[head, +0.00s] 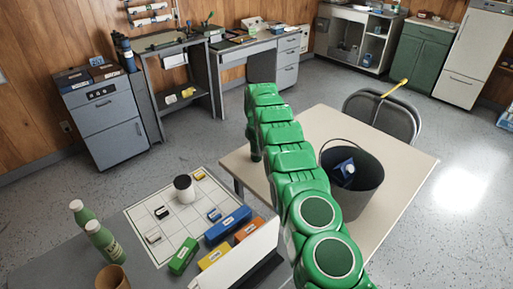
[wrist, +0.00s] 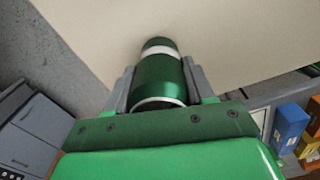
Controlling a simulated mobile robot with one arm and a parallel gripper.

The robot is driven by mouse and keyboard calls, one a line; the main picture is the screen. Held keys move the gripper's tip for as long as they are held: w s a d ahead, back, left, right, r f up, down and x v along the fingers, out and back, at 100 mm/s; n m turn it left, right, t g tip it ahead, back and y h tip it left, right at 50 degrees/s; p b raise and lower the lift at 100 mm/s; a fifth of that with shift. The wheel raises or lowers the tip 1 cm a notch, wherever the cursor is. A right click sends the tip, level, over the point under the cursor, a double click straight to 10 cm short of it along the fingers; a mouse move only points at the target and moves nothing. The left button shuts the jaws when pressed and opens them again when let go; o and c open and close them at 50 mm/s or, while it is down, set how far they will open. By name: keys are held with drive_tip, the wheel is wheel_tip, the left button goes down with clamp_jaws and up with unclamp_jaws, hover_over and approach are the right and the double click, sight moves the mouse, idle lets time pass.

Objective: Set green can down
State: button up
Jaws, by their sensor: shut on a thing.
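The green can (wrist: 160,76), with pale bands, lies between the two grey fingers of my gripper (wrist: 157,84) in the wrist view. The gripper is shut on it. Beyond the can is the pale tabletop (wrist: 225,35); I cannot tell whether the can touches it. In the head view my green arm reaches over the left part of this table (head: 395,158), and the can and fingers are hidden behind the arm.
A dark bucket (head: 364,189) with a blue item (head: 343,172) inside stands on the table, right of my arm. Bare tabletop lies behind and right of the bucket. A folding chair (head: 383,113) stands at the far edge.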

drive_tip(key=shift+f, duration=0.1)
drive_tip(key=o, duration=1)
wheel_tip(320, 180, up, 11)
drive_tip(key=shift+f, duration=0.15)
drive_tip(key=shift+r, duration=0.8)
